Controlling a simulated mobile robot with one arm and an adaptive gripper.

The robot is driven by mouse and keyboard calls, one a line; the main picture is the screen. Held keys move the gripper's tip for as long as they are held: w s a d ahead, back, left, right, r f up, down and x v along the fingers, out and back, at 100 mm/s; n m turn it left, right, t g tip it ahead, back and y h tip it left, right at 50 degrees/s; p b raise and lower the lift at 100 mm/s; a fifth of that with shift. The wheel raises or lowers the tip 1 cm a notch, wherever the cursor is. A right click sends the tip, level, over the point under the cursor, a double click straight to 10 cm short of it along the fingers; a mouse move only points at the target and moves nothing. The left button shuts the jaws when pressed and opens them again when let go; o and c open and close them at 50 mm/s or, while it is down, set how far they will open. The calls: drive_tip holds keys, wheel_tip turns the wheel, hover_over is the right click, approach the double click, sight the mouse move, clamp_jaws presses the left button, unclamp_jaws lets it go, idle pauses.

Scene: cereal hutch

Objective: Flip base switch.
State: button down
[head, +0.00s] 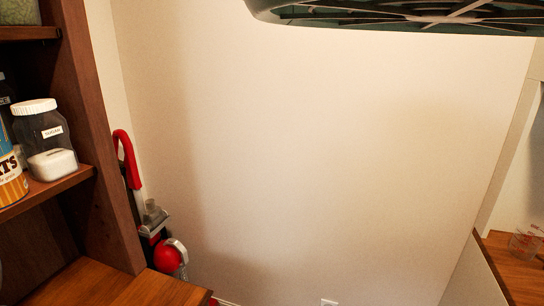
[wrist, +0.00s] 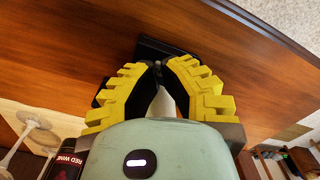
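In the wrist view my gripper (wrist: 159,68) has two yellow ribbed fingers with black inner pads. The fingertips come together with almost no gap, and I see nothing clearly held between them. Just beyond the tips a black block-like part (wrist: 155,47) sits against a reddish-brown wooden surface (wrist: 60,55). The fingers partly hide it, and I cannot tell whether it is the base switch or whether the tips touch it. No switch can be made out in the head view, and my gripper does not show there.
In the head view a wooden shelf unit (head: 108,150) with a white-lidded jar (head: 45,138) stands left. A red and grey vacuum cleaner (head: 160,235) is beside it against the pale wall (head: 320,150). A wooden counter (head: 515,268) with a measuring cup (head: 524,243) is right.

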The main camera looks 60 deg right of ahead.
drive_tip(key=shift+r+p, duration=1.95)
drive_tip(key=shift+r, duration=1.4)
